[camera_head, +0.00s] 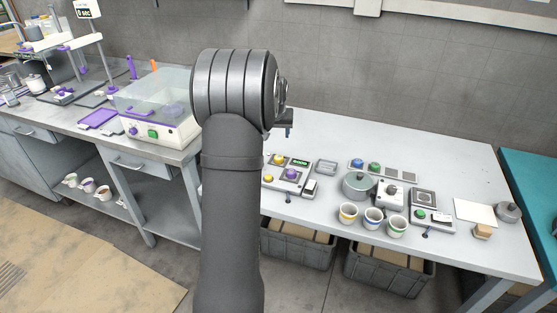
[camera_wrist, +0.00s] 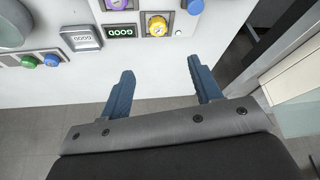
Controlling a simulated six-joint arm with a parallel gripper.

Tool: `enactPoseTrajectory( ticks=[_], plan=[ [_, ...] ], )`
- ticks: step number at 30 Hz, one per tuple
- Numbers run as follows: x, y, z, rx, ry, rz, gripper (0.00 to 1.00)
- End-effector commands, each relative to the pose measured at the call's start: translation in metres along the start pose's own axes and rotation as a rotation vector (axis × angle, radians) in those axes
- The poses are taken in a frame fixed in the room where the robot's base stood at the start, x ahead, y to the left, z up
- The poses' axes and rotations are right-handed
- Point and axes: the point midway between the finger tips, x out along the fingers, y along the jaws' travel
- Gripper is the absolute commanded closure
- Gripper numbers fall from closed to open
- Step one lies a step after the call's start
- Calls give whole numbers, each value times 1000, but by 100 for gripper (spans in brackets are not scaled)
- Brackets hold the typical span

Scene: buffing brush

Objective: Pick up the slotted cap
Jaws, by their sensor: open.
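I cannot tell for sure which piece is the slotted cap; no slot is clear at this size. Candidates are the round coloured pieces: a yellow one (camera_head: 280,159) and a purple one (camera_head: 291,174) on a pale panel, and a blue one (camera_head: 357,163) and a green one (camera_head: 374,168) in a row at the back. In the wrist view the yellow piece (camera_wrist: 158,26) lies beyond my fingertips, beside a dark display (camera_wrist: 121,31). My gripper (camera_wrist: 160,70) is open, its blue fingers apart with nothing between them. In the head view my arm mostly hides it.
A grey pot (camera_head: 357,185), several cups (camera_head: 372,217) and a small device (camera_head: 390,195) crowd the middle of the white table (camera_head: 455,165). A clear-lidded machine (camera_head: 155,105) stands on the left bench. Grey crates (camera_head: 390,272) sit below. The table's back right is clear.

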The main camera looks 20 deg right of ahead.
Motion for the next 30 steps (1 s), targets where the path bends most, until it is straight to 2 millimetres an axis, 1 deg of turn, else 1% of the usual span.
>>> enactPoseTrajectory(
  ticks=[2, 5, 8, 12, 18, 21, 30],
  plan=[
    [-5, -1, -2, -1, -21, -3, 42],
    [-1, -1, -2, -2, -34, -4, 42],
    [15, -1, -1, -2, -36, -4, 42],
    [46, -1, 0, -2, -37, -4, 42],
    [86, -1, 1, -2, -35, -4, 42],
    [102, -1, 1, -2, -34, -4, 42],
    [123, 1, 2, -2, -33, -4, 42]
  ],
)
